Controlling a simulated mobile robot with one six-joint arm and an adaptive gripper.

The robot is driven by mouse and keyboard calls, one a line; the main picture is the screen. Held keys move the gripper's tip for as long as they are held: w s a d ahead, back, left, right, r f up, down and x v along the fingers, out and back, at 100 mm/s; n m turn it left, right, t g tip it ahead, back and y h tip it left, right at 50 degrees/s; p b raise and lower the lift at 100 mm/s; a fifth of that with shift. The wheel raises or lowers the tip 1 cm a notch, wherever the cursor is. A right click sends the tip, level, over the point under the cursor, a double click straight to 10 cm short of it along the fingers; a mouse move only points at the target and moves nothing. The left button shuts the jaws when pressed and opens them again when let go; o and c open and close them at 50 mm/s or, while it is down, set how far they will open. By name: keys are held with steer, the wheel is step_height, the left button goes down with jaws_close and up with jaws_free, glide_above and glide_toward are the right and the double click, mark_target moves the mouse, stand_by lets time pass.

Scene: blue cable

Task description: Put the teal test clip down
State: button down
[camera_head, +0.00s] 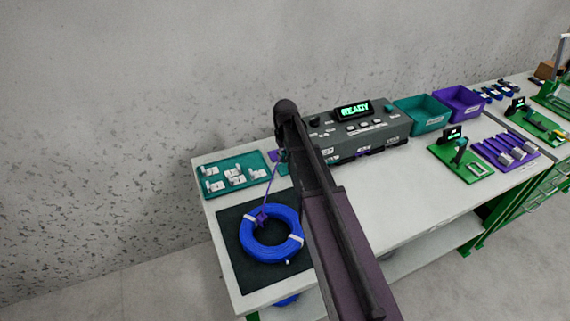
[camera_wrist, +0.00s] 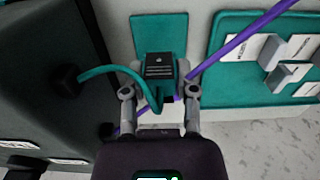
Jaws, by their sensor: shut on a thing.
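The teal test clip (camera_wrist: 160,72), with a dark labelled block on it, is between the fingers of my gripper (camera_wrist: 160,92) in the wrist view. My gripper is shut on it. A teal lead (camera_wrist: 98,70) curves from a socket on the dark tester to the clip. A flat teal pad (camera_wrist: 160,32) lies just beyond the clip; I cannot tell whether they touch. In the head view my arm hides most of the clip and gripper beside the tester (camera_head: 366,135), whose screen reads READY.
A purple lead (camera_wrist: 243,38) crosses close by the clip. A teal tray (camera_head: 206,192) with white pieces is to the left. A blue cable coil (camera_head: 271,252) lies on a dark mat (camera_head: 233,223). Teal (camera_head: 420,119) and purple bins (camera_head: 458,105) stand behind. The bench's middle is clear.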

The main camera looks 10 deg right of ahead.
mark_target(285, 168)
steer(key=shift+s+f+b, duration=0.1)
steer(key=shift+f+b, duration=1.35)
steer(key=shift+f, duration=0.3)
steer(key=shift+f, duration=0.1)
steer(key=shift+c, duration=2)
jaws_free()
step_height(285, 168, up, 12)
steer(key=p, duration=1.2)
steer(key=s+m, duration=0.2)
steer(key=s, duration=1.9)
steer(key=shift+s, duration=0.15)
